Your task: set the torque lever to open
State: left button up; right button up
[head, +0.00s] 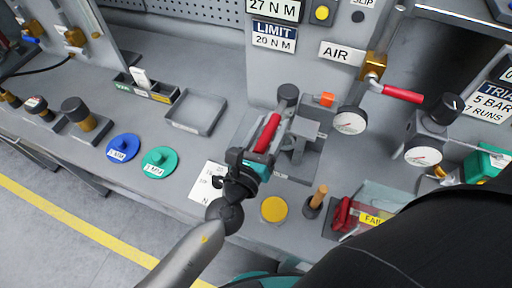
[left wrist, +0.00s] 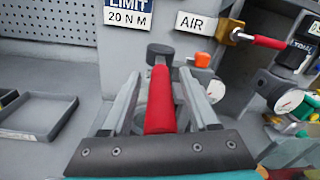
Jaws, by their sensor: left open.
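A lever with a red grip (head: 268,133) and a dark round end (head: 288,92) sits at the bench fixture, below the LIMIT 20 N M sign. In the left wrist view its red grip (left wrist: 160,100) lies between the two grey fingers. My left gripper (head: 279,128) reaches in from below and is open around the grip. A gap shows beside each finger in the left wrist view (left wrist: 160,85), at least near the tips. The grip's near end is hidden by the gripper body. My right gripper is not in view.
An orange piece (head: 326,99) and a gauge (head: 350,121) stand close right of the lever. A brass air valve with another red handle (head: 402,94) is farther right. A grey tray (head: 194,112) and blue (head: 123,147) and green (head: 160,160) discs lie left.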

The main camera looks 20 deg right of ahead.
pick_arm(q)
jog(key=b+v, duration=0.3)
jog(key=v, duration=1.1)
jog(key=shift+s+a, duration=0.25)
jog(key=shift+r, duration=0.1)
